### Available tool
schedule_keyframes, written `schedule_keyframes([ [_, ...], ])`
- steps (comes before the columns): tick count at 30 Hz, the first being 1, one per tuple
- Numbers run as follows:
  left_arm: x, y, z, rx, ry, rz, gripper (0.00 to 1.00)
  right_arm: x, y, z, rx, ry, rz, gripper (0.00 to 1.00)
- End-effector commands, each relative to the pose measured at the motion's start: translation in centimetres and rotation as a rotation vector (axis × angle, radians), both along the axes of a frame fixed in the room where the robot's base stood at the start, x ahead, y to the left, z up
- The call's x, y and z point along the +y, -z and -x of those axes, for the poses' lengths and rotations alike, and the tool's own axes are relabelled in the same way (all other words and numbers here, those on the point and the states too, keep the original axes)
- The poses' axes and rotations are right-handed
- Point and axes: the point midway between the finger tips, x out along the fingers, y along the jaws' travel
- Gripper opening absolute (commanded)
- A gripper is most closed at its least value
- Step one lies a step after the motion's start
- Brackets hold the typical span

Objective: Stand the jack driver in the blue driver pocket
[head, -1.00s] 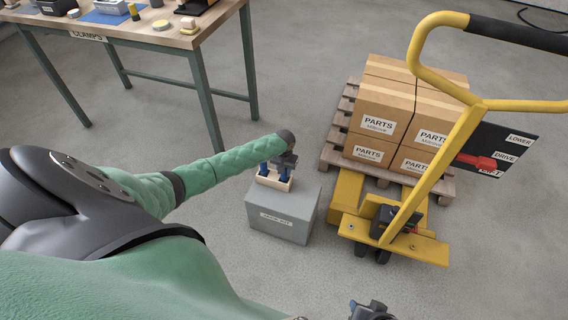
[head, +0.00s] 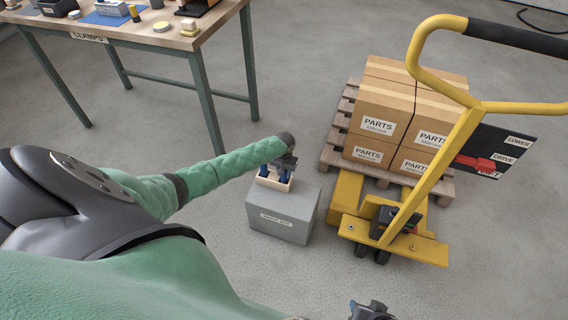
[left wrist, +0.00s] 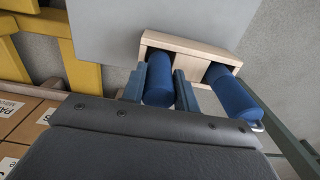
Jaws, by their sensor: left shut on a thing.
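My left gripper (head: 281,163) is over the small pale wooden rack (head: 274,183) on the grey box. In the left wrist view its two fingers (left wrist: 160,92) are shut on a blue cylindrical handle (left wrist: 158,80), which I take to be the jack driver. The handle is at one end of the rack (left wrist: 190,48); its lower end is hidden, so I cannot tell how deep it sits. A second blue handle (left wrist: 232,95) with a metal loop at its end stands at the rack's other end. My right gripper (head: 371,311) shows only partly at the bottom edge.
The grey box (head: 282,222) stands on the floor, its label blurred. A yellow pallet truck (head: 420,245) and a pallet of cartons (head: 392,100) stand to the right. A workbench (head: 150,36) with several small items is at upper left. Floor is clear in front.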

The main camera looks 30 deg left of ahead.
Motion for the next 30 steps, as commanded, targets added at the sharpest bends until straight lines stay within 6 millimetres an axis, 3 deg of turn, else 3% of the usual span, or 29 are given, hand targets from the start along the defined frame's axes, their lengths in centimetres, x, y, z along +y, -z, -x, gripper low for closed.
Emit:
schedule_keyframes([
  [28, -0.1, 1.1, 0.0, 0.0, 0.0, 0.001, 0.0, 0.0, 0.2, 0.0, 0.0, 0.0, 0.0, 0.36],
  [29, -0.1, 1.1, 0.0, 0.0, 0.0, 0.001, 0.36, 0.0, 0.1, 0.0, 0.0, 0.0, 0.0, 0.36],
  [30, -0.1, 1.1, 0.0, 0.0, 0.0, 0.001, 0.44, 0.0, 0.1, 0.0, 0.0, 0.0, 0.0, 0.36],
])
